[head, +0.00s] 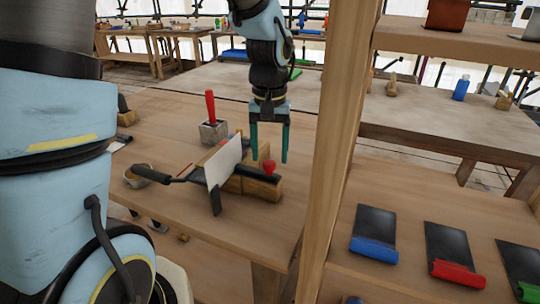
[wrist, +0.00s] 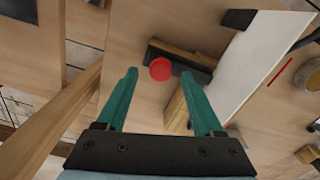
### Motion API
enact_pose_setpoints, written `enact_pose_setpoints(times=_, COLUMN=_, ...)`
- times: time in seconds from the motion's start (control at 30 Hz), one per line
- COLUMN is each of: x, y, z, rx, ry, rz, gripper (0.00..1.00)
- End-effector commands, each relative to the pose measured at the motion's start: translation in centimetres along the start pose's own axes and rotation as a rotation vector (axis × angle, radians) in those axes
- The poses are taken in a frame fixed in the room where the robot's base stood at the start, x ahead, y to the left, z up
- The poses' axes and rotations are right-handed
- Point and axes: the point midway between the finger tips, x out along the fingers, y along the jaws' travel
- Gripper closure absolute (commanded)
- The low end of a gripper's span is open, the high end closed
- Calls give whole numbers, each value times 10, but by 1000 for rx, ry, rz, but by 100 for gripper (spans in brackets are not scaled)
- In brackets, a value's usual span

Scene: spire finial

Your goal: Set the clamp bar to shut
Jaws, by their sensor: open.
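The clamp bar (head: 252,173) is a dark bar with a red knob (head: 268,167) at its right end. It lies along a wooden block (head: 262,188) on the workbench, beside an upright white sheet (head: 223,160). In the wrist view the bar (wrist: 188,58) runs beyond the round red knob (wrist: 160,69). My gripper (head: 269,160) points down over the knob, open and empty. In the wrist view the knob appears between the fingertips (wrist: 159,73), with a gap on each side. I cannot tell the exact height gap or whether the bar is fully down.
A wooden post (head: 340,130) stands close to the right of my gripper. Shelves beside it hold blue-edged (head: 374,240) and red-edged (head: 455,265) dark plates. A red-handled tool stands in a grey block (head: 213,132). A black handle (head: 165,176) reaches left of the sheet. The bench front is clear.

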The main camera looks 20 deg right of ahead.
Motion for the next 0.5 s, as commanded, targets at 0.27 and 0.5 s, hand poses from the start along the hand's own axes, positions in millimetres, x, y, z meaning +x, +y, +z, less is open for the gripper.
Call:
enact_pose_setpoints(times=0.27, x=18, y=0, z=0, rx=1, ry=0, rz=0, gripper=31)
enact_pose_setpoints(times=0.5, x=18, y=0, z=0, rx=0, ry=0, rz=0, gripper=32)
